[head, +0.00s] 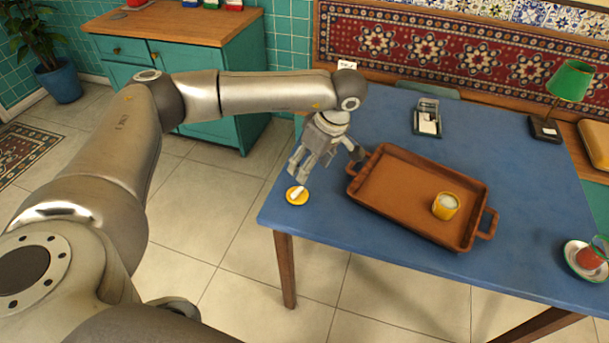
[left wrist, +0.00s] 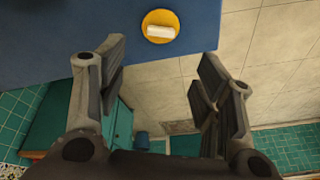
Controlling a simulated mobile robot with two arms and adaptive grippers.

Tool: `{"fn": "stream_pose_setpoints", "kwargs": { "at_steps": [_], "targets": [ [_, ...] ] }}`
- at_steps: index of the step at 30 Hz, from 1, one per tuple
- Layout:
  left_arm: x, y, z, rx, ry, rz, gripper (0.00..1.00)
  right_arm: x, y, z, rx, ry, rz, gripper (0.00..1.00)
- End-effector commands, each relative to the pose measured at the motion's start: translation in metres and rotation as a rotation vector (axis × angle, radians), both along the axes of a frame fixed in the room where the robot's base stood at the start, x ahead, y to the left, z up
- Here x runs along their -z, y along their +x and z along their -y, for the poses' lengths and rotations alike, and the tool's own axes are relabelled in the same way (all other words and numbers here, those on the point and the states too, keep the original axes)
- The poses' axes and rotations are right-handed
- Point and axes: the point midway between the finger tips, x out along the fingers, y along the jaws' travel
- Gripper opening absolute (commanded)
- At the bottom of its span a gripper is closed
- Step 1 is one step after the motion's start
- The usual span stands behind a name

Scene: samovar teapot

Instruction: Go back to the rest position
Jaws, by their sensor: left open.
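My left gripper (head: 298,172) hangs over the left part of the blue table (head: 385,110), above and just behind a small yellow dish (head: 289,198) with a white piece (head: 298,192) on it. The dish is near the table's front left corner. In the left wrist view my left gripper (left wrist: 163,75) is open with nothing between its fingers, and the yellow dish (left wrist: 149,33) lies beyond the fingertips, apart from them. My right gripper is in neither view.
A brown tray (head: 385,215) with a yellow cup (head: 445,206) stands right of the gripper. A teal cabinet (head: 240,80) is behind my arm.

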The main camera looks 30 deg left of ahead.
Motion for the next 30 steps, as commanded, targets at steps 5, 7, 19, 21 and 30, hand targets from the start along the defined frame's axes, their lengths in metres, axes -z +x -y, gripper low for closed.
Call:
{"fn": "stream_pose_setpoints", "kwargs": {
  "at_steps": [5, 7, 19, 21, 30],
  "targets": [
    [-0.012, 0.000, 0.004, 0.000, 0.001, 0.000, 0.60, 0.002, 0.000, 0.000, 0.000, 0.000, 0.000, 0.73],
    [-0.014, 0.000, 0.004, 0.000, 0.001, 0.000, 0.60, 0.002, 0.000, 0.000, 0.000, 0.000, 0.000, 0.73],
    [-0.013, 0.000, 0.004, 0.000, 0.000, 0.000, 0.60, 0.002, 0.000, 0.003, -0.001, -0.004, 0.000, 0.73],
    [-0.013, 0.000, 0.005, 0.001, -0.003, -0.001, 0.60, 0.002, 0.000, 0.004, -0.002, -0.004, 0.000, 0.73],
    [0.030, -0.029, 0.125, 0.039, -0.393, -0.031, 0.60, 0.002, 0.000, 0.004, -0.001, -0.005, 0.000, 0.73]
  ]
}}
